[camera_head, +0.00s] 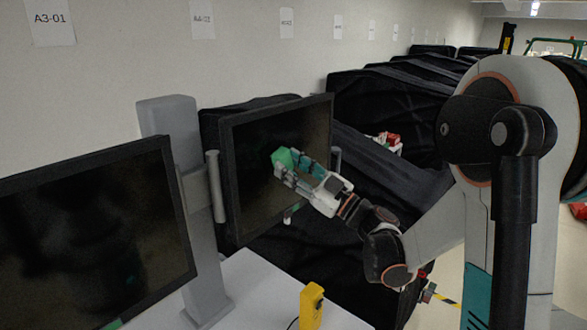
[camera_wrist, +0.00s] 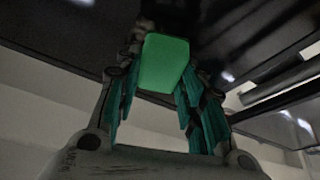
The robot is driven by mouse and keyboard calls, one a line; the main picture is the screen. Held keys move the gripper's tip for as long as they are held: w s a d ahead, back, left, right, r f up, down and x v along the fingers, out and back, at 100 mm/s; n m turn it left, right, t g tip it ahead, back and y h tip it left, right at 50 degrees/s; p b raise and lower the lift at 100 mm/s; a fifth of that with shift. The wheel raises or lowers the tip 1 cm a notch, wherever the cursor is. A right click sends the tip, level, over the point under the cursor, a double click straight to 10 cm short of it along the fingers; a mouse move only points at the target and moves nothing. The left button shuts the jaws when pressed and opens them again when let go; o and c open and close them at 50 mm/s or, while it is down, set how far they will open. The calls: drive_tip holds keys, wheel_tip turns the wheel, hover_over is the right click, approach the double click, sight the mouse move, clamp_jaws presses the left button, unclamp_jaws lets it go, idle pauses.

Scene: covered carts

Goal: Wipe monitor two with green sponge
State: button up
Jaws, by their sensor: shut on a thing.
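The green sponge (camera_head: 283,158) is held in my gripper (camera_head: 291,170), which is shut on it. In the head view the sponge is at the middle of the dark screen of the right-hand monitor (camera_head: 251,158), touching it or very near it. In the wrist view the sponge (camera_wrist: 165,64) sits between the teal-padded fingers of my gripper (camera_wrist: 160,80), with the dark screen behind it. Whether it presses on the screen cannot be told. A second monitor (camera_head: 95,235) stands at the left. Both are on a grey post (camera_head: 205,255).
A white table (camera_head: 248,285) bears the post and a yellow device (camera_head: 311,305) at its front. Black covered carts (camera_head: 395,95) line the wall behind the right-hand monitor. A red and white item (camera_head: 388,141) lies among them. My arm fills the right side.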

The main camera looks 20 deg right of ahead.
drive_tip(key=shift+w+a, duration=0.45)
drive_tip(key=shift+w, duration=0.25)
idle(0.3)
drive_tip(key=w+d, duration=0.1)
drive_tip(key=w+d+b, duration=0.1)
drive_tip(key=d, duration=0.1)
drive_tip(key=shift+w+d, duration=0.15)
idle(0.4)
drive_tip(key=shift+s+a+b, duration=0.25)
drive_tip(key=shift+s+a, duration=0.3)
drive_tip(key=shift+a, duration=0.3)
drive_tip(key=shift+s+a+b, duration=0.25)
drive_tip(key=shift+s+a, duration=0.3)
drive_tip(key=shift+a, duration=0.3)
drive_tip(key=shift+s, duration=0.15)
drive_tip(key=shift+s, duration=0.2)
drive_tip(key=shift+s+d, duration=0.8)
drive_tip(key=shift+s, duration=0.25)
drive_tip(key=shift+s+d, duration=0.75)
drive_tip(key=shift+s, duration=0.25)
